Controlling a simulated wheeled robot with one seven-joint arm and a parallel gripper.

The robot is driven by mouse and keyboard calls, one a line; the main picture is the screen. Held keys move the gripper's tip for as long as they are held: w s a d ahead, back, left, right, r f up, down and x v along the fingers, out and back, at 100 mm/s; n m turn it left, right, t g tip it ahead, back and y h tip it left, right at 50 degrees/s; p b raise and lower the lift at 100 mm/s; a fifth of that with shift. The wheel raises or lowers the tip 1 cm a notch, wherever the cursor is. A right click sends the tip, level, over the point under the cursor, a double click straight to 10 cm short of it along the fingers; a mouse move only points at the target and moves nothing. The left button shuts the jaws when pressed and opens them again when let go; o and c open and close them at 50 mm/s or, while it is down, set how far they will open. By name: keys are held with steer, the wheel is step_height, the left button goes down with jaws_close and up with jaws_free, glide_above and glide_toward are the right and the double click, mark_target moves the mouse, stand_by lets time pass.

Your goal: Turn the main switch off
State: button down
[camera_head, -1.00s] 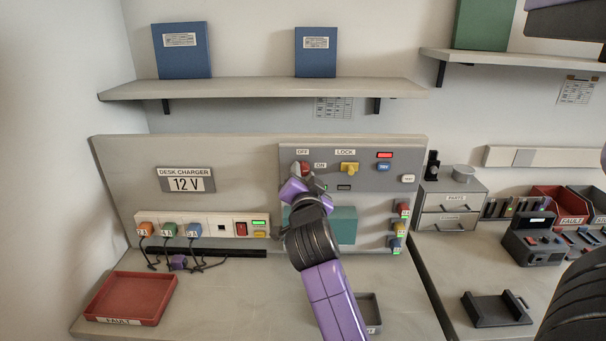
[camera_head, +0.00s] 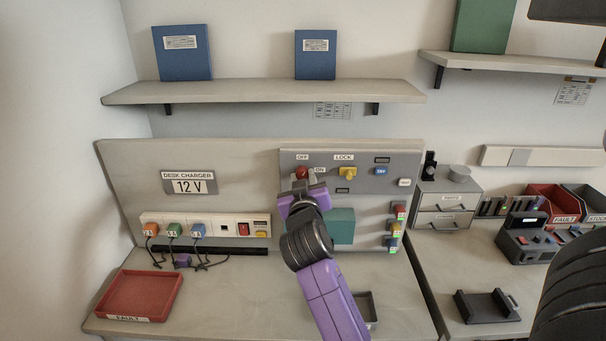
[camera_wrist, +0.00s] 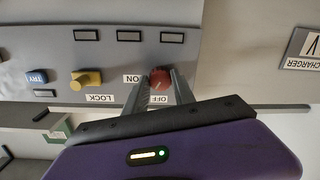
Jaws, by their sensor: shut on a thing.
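The main switch is a red round knob (camera_head: 303,173) on the grey panel (camera_head: 290,225), beside the OFF label (camera_head: 302,157) and the ON label (camera_head: 320,170). In the wrist view the same knob (camera_wrist: 160,77) sits between my two fingertips, with the labels upside down. My gripper (camera_head: 304,186) is shut on the knob, with one finger on each side. The knob's pointer is too small to read surely. The panel's upper-right indicator window (camera_head: 382,160) is dark. The desk charger's small display (camera_head: 261,222) is dark too.
The charger strip (camera_head: 213,232) with plugs is at the left. A red FAULT tray (camera_head: 172,300) stands on the bench.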

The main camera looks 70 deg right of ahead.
steer(key=n+p, duration=0.2)
steer(key=n, duration=0.1)
steer(key=shift+r+n, duration=0.1)
steer(key=shift+n, duration=0.3)
steer(key=shift+n+g+p, duration=0.3)
steer(key=shift+n+p, duration=0.15)
steer(key=shift+n, duration=0.35)
steer(key=c, duration=1)
jaws_free()
steer(key=shift+c, duration=0.2)
steer(key=b+v, duration=0.2)
steer(key=v, duration=0.6)
